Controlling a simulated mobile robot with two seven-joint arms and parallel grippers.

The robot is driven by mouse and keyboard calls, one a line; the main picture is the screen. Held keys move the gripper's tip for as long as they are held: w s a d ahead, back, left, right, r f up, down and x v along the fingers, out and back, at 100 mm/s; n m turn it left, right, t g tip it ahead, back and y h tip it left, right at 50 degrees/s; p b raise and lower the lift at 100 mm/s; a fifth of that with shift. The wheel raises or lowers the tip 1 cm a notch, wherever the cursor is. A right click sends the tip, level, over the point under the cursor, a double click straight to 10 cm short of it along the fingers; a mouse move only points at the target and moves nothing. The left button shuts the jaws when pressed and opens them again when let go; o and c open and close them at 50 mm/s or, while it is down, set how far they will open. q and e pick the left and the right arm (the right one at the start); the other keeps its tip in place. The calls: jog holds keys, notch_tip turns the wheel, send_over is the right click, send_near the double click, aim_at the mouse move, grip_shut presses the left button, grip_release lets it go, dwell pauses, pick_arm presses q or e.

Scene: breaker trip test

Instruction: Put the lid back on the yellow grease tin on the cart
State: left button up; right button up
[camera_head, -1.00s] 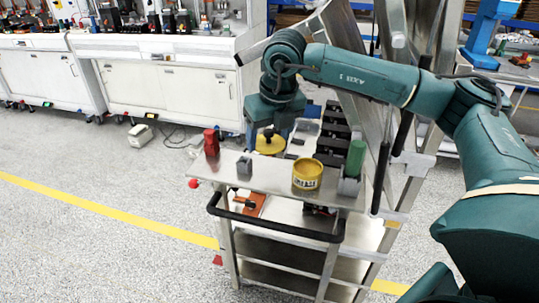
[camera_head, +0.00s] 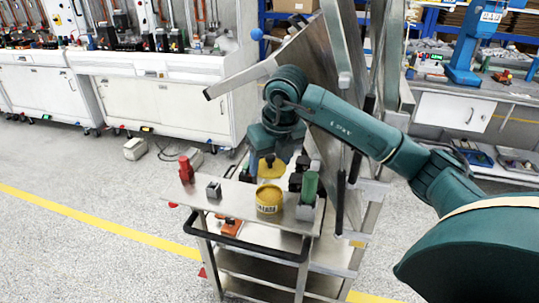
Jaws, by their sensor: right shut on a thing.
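The yellow grease tin (camera_head: 269,201) stands upright and open on the top shelf of the metal cart (camera_head: 235,198), near its front edge. The yellow lid (camera_head: 271,171), with a dark knob on top, is just behind the tin, apart from it. My right gripper (camera_head: 270,158) points down over the lid and is shut on its knob. Whether the lid clears the shelf is hard to tell. My left gripper is not in view.
A red object (camera_head: 186,169) and a small grey block (camera_head: 214,190) stand left of the tin. A green cylinder in a grey holder (camera_head: 309,188) stands close on its right. Black parts lie behind it. A tall metal panel (camera_head: 320,95) rises behind the cart.

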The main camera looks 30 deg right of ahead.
jog(key=shift+a+f+b, duration=0.1)
jog(key=shift+f+b, duration=0.25)
jog(key=shift+f, duration=0.25)
jog(key=shift+f+b, duration=0.55)
jog(key=shift+f, duration=0.25)
notch_tip(320, 180, down, 2)
jog(key=shift+f+b, duration=0.25)
jog(key=shift+b, duration=0.65)
jog(key=shift+f+b, duration=0.4)
jog(key=shift+f, duration=0.05)
pick_arm(q)
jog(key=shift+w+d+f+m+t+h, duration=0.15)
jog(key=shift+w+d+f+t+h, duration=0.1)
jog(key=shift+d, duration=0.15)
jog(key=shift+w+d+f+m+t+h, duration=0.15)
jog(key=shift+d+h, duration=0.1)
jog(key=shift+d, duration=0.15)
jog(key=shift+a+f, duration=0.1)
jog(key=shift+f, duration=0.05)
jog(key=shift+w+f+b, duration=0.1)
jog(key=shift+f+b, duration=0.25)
jog(key=shift+b, duration=0.15)
pick_arm(e)
jog(key=shift+f, duration=0.25)
